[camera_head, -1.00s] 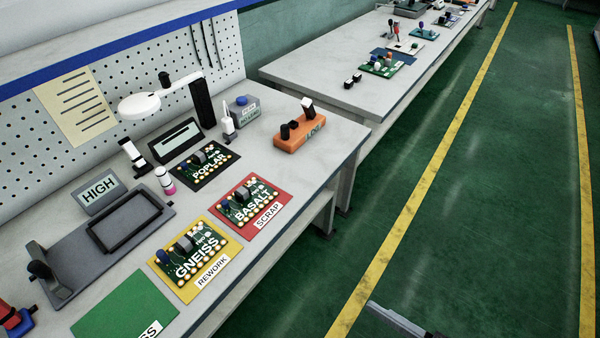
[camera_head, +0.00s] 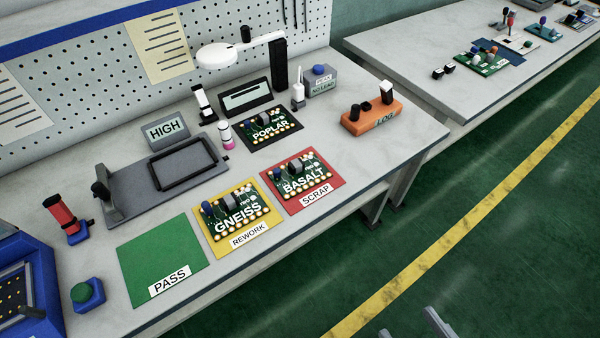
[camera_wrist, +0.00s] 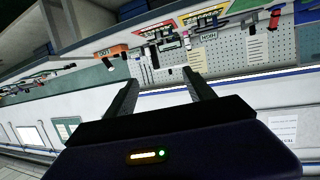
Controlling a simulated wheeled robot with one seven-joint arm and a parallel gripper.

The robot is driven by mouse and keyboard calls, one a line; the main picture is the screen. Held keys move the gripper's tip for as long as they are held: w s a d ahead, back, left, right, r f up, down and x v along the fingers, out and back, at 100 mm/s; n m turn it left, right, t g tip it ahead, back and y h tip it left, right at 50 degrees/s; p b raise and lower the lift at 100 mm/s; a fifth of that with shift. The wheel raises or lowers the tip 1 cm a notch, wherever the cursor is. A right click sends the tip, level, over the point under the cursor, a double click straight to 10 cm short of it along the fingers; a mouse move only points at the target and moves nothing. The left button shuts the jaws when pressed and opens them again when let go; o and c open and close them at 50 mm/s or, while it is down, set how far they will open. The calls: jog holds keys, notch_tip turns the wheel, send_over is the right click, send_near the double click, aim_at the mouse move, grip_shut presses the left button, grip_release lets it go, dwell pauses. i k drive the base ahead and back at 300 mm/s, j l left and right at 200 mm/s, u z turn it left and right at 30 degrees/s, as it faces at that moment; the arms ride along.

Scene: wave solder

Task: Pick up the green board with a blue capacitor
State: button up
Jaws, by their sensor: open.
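Three green boards with white lettering lie on the near bench. GNEISS (camera_head: 236,214) is on the yellow REWORK mat (camera_head: 261,238), BASALT (camera_head: 303,178) on the red SCRAP mat (camera_head: 334,186), and POPLAR (camera_head: 268,126) on a black mat. Each carries a dark blue capacitor near its left end; the GNEISS one (camera_head: 207,209) shows most clearly. Another green board (camera_head: 482,62) on the far bench carries several coloured parts, a blue one among them. My gripper (camera_wrist: 160,76) is open and empty in the wrist view, away from the boards, with the bench beyond it.
The green PASS mat (camera_head: 160,255) is bare. A grey fixture (camera_head: 150,185), HIGH sign (camera_head: 167,131), lamp (camera_head: 222,54) and orange LOG block (camera_head: 372,118) stand on the near bench. A blue machine (camera_head: 40,270) is at left. The green floor (camera_head: 480,270) at right is clear.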

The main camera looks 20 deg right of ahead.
aim_at(291, 178)
jog(key=i+l+u, duration=0.15)
jog(key=l+u, duration=0.15)
jog(key=u, duration=0.2)
jog(key=i+l+u, duration=0.1)
jog(key=l+u, duration=0.65)
jog(key=u, duration=0.2)
